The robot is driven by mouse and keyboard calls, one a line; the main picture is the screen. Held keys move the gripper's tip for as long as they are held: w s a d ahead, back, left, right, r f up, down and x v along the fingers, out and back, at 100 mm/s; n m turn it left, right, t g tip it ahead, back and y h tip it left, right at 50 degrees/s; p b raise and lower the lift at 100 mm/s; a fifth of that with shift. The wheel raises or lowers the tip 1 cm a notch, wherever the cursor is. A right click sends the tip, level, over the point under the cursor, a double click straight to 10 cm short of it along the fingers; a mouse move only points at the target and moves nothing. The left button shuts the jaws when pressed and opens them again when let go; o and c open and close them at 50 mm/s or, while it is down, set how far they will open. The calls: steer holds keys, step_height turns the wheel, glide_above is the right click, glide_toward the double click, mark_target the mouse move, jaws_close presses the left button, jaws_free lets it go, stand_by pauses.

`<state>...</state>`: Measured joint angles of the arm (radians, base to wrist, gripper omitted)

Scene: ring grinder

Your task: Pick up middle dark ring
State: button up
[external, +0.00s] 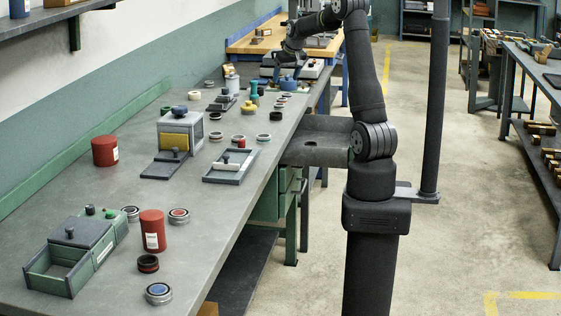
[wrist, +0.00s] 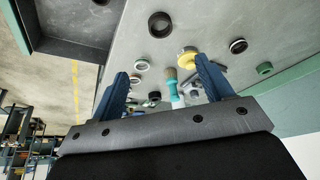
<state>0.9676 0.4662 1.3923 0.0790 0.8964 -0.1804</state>
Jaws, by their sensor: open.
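In the wrist view a large dark ring (wrist: 160,24) lies on the grey bench, beyond my fingertips. A smaller dark ring (wrist: 154,97) lies between my fingers in the picture, nearer the palm. I cannot tell for sure which is the middle dark ring. My gripper (wrist: 161,66) has its two blue fingers spread wide, with nothing held between them. In the external view my gripper (external: 278,74) is small and over the far part of the bench. A dark ring (external: 276,116) lies on the bench nearer the camera, apart from it.
Pale-rimmed rings (wrist: 142,65) lie near the dark rings. A yellow-topped item (wrist: 188,57) and a teal-handled brush-like item (wrist: 171,82) stand close to the right finger. A grey tray (external: 231,165) and a red canister (external: 152,231) stand nearer the external camera. The bench's right edge is open.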

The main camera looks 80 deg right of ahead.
mark_target(276, 116)
steer(key=x, duration=1.7)
steer(key=shift+w+a+f, duration=0.1)
steer(key=shift+f, duration=0.15)
steer(key=shift+c, duration=0.4)
steer(key=c, duration=1.1)
